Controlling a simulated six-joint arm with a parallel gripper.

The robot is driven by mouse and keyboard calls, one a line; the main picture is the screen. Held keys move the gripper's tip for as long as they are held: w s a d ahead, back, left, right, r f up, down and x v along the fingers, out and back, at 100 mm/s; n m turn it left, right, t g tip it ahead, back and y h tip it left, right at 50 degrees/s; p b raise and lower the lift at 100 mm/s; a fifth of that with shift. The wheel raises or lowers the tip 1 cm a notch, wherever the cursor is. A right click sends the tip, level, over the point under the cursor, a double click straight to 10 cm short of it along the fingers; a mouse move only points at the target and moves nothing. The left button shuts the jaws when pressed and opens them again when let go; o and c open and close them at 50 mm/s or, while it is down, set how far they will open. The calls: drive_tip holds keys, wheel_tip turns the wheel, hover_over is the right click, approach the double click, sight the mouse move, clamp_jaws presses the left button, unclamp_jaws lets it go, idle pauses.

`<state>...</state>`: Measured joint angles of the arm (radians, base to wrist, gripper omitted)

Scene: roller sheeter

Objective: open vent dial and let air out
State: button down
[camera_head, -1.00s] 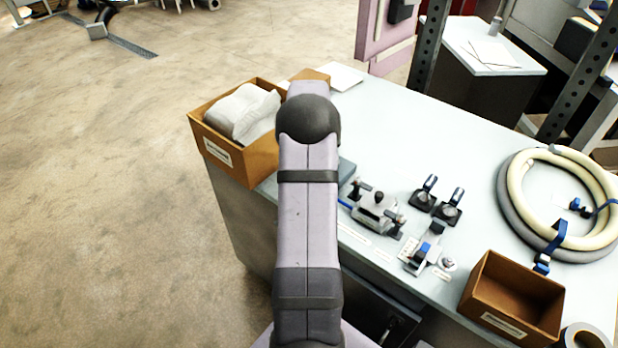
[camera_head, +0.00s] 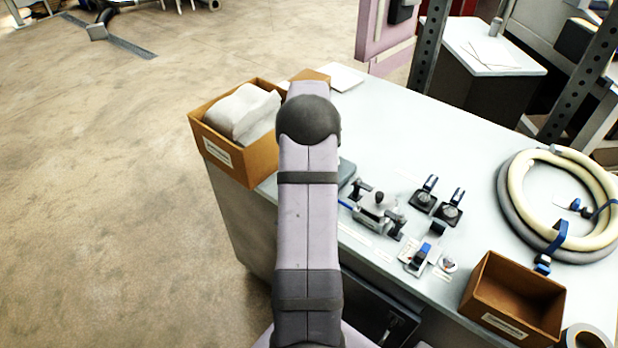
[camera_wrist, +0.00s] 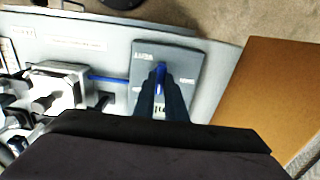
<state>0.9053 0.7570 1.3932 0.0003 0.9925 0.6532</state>
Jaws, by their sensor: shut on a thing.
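The vent dial's grey panel (camera_wrist: 185,68) lies on the bench in the wrist view, with small white lettering around its middle. A blue dial knob (camera_wrist: 160,72) shows at the fingertips. My gripper (camera_wrist: 161,90) is over the panel with its two dark fingers close together, shut on the blue knob. The fingers and the wrist hide the lower part of the dial and some lettering. In the head view, a corner of the grey panel (camera_head: 346,171) shows beside my arm, which hides the gripper and the knob.
A blue tube (camera_wrist: 108,79) runs from the panel to a metal valve block (camera_wrist: 57,88). A cardboard box of white cloth (camera_head: 233,160) stands at the bench's left edge. An empty box (camera_head: 512,298) and coiled hoses (camera_head: 508,205) are at the right.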

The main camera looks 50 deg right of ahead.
drive_tip(key=shift+r, duration=0.1)
idle(0.4)
drive_tip(key=c, duration=1.8)
unclamp_jaws()
drive_tip(key=shift+r+b, duration=1.25)
drive_tip(key=shift+r, duration=2.4)
